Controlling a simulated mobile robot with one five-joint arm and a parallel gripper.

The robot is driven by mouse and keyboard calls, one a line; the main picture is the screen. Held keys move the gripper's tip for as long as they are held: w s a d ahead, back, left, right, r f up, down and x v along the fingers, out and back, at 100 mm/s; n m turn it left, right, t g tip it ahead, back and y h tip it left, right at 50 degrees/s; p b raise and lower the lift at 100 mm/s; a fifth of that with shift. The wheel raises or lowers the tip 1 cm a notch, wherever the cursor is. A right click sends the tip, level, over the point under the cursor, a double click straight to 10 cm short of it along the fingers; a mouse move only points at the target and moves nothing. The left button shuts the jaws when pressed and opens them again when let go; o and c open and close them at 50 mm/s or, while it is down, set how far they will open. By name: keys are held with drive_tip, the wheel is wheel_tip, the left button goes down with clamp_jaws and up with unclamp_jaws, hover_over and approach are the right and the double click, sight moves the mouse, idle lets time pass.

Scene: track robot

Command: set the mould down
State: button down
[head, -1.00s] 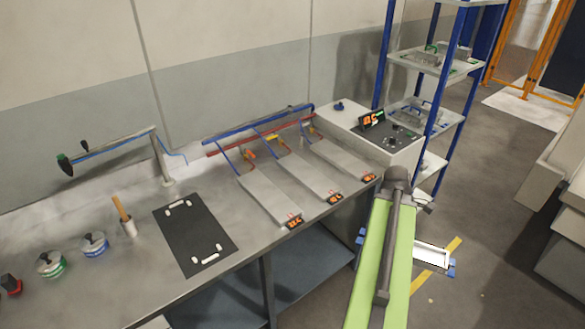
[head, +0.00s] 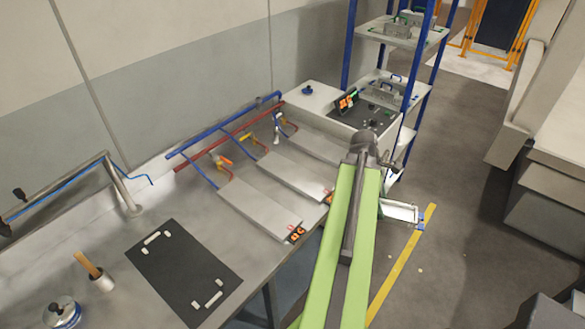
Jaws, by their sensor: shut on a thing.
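The mould (head: 400,212) shows only in part, as a pale, box-like piece right of my green arm, held out past the bench's right end and above the floor. A small blue part shows at its right end. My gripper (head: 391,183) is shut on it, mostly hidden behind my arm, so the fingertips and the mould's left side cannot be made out. The dark mat (head: 183,273) with white corner marks lies bare on the bench (head: 120,240). Three grey plates with lit orange displays, including the nearest plate (head: 258,208), look empty.
A pale box with a control panel (head: 362,115) stands at the bench's far end. Beyond it, a blue-posted rack (head: 405,38) holds several metal blocks with handles. A brush-like tool in a cup (head: 102,280) and a round lidded pot (head: 62,313) stand left of the mat.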

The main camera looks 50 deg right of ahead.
drive_tip(key=shift+s+d, duration=0.1)
drive_tip(key=shift+s, duration=0.05)
drive_tip(key=shift+w+d+r, duration=0.1)
drive_tip(key=shift+w+d, duration=0.1)
drive_tip(key=shift+w, duration=0.25)
drive_tip(key=w+d+r+m+y+p, duration=0.1)
drive_tip(key=w+d+r+m+p, duration=0.1)
drive_tip(key=w, duration=1.1)
drive_tip(key=w+d+r+m+p, duration=0.2)
drive_tip(key=w+p, duration=0.1)
drive_tip(key=w, duration=1.1)
drive_tip(key=w+a+f+b, duration=0.1)
drive_tip(key=w+f+b, duration=0.1)
drive_tip(key=w, duration=0.1)
drive_tip(key=w+a+f+b, duration=0.2)
drive_tip(key=w+b, duration=0.1)
drive_tip(key=w+a+f+b, duration=0.1)
drive_tip(key=w+f+b, duration=0.1)
drive_tip(key=w, duration=0.1)
drive_tip(key=shift+w+a+f, duration=0.2)
drive_tip(key=shift+a+f, duration=0.05)
drive_tip(key=shift+f, duration=0.1)
drive_tip(key=shift+w+a+f+b, duration=0.1)
drive_tip(key=shift+w+a+b, duration=0.2)
drive_tip(key=shift+w, duration=0.1)
